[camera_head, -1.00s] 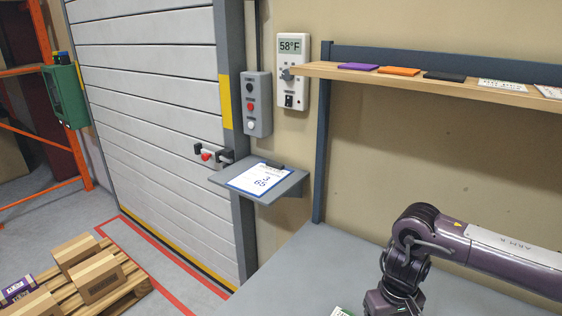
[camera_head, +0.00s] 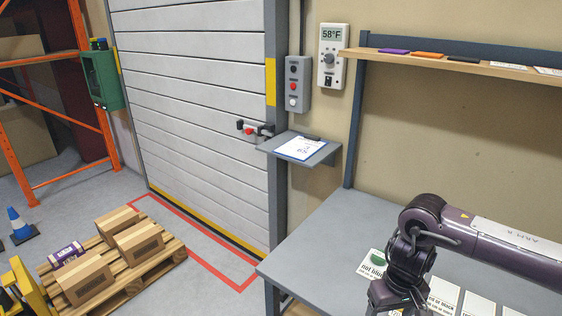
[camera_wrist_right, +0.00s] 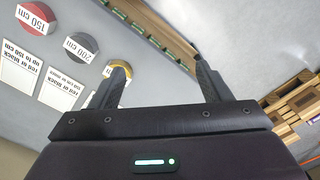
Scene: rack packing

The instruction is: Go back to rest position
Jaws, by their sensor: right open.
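My left gripper is in no view.
A clipboard (camera_head: 300,149) rests on a small wall ledge. A pallet (camera_head: 165,258) with boxes stands on the floor at left.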

